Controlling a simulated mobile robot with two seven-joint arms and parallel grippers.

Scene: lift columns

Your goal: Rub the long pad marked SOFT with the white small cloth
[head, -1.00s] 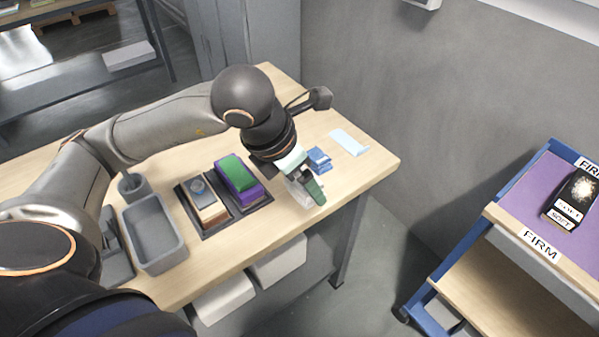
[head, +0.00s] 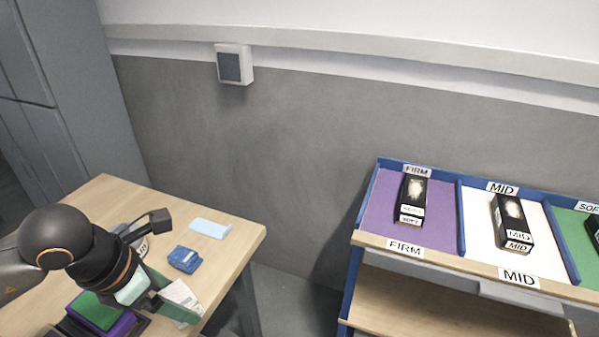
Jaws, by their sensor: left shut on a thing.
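My left gripper (head: 166,297) is at the lower left, over the right part of the wooden table. It is shut on the white small cloth (head: 184,294), which shows partly beside the green fingers. A long black pad marked SOFT (head: 411,198) lies in the purple compartment labelled FIRM on the rack, far to the right of the gripper. It has a pale patch on top. A similar pad marked MID (head: 512,222) lies in the white compartment labelled MID. A third dark pad (head: 594,232) is cut off at the right edge. My right gripper is out of view.
A blue folded cloth (head: 185,259) and a light blue cloth (head: 210,228) lie on the wooden table (head: 240,236). A green-topped purple block (head: 98,311) sits at lower left. A floor gap separates the table from the blue-framed rack (head: 352,262).

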